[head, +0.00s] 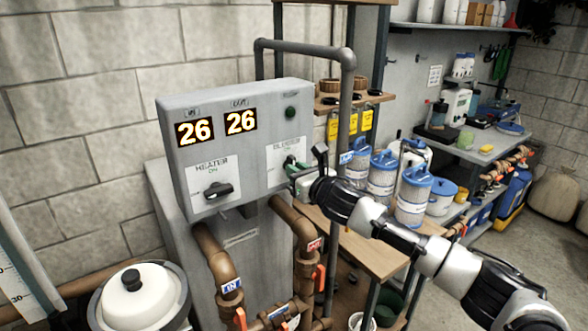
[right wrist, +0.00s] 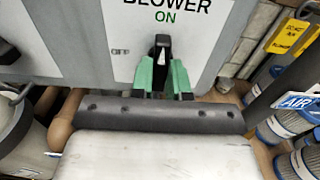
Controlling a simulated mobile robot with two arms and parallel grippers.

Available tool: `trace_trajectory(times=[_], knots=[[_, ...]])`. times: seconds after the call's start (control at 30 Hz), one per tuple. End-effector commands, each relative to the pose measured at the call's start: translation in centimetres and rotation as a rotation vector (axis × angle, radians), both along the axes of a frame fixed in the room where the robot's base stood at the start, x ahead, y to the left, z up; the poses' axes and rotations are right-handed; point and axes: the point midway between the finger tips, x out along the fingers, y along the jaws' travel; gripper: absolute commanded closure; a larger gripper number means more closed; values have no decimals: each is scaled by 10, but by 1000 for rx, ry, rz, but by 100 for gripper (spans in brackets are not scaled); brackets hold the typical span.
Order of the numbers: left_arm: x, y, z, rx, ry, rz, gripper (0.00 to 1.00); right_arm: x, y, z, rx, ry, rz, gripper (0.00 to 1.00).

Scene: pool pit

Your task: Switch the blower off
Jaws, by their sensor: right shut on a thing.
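The grey control box (head: 240,95) carries a white BLOWER plate (head: 284,150) on its right part. In the right wrist view the plate (right wrist: 212,22) reads BLOWER, with a green ON below it. Under ON is the black blower knob (right wrist: 162,48), its visible end pointing up toward ON. My right gripper (head: 298,172) is at this plate, with its green fingers (right wrist: 162,80) on either side of the knob, shut on it. The lower part of the knob is hidden between the fingers. My left gripper is not in view.
The black heater knob (head: 218,190) is left of the blower plate. Two displays (head: 240,121) read 26. A grey pipe (head: 345,110) runs down just right of the box. Blue-lidded canisters (head: 383,170) stand on a wooden shelf behind my right arm. Copper pipes (head: 222,262) run below.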

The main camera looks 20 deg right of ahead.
Motion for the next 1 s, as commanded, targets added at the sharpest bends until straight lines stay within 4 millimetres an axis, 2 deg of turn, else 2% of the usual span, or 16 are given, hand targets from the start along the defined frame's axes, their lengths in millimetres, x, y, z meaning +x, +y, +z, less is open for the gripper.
trace_trajectory(times=[0.13,0.7,0.9,1.0], knots=[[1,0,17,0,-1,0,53,0,-1,6,-196,-70,0,100],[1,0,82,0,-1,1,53,0,0,5,-1202,-433,4,100],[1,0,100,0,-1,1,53,0,0,3,-1448,-523,5,100],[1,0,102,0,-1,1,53,0,0,0,-1500,-543,3,100]])
